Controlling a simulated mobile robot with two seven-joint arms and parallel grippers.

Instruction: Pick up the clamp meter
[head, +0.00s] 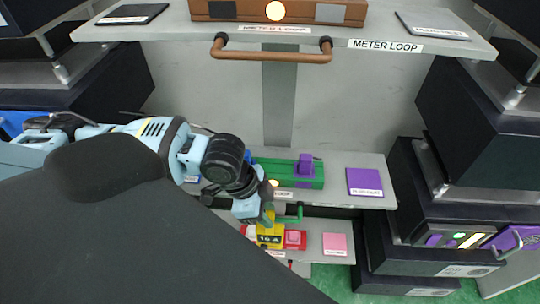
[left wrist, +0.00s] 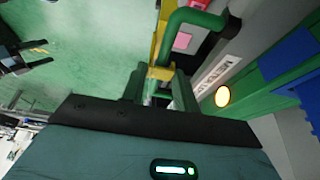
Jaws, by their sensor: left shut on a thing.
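The yellow clamp meter (head: 270,236), with a dark "10 A" display, is at the lower shelf in the head view. My left gripper (head: 267,216) reaches down from the left and is shut on its upper part. In the left wrist view, the yellow meter (left wrist: 158,73) is between the fingers of my left gripper (left wrist: 158,88). A green bar handle (head: 292,216) is close beside the meter; it also shows in the left wrist view (left wrist: 192,20). I cannot tell whether the meter touches it.
A red block (head: 296,239) with a pink knob sits behind the meter. A green box (head: 312,178) with a purple knob is on the middle shelf (head: 350,207). Above, a copper bar (head: 270,55) fronts the top shelf, labelled METER LOOP. Dark cabinets (head: 470,125) stand right.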

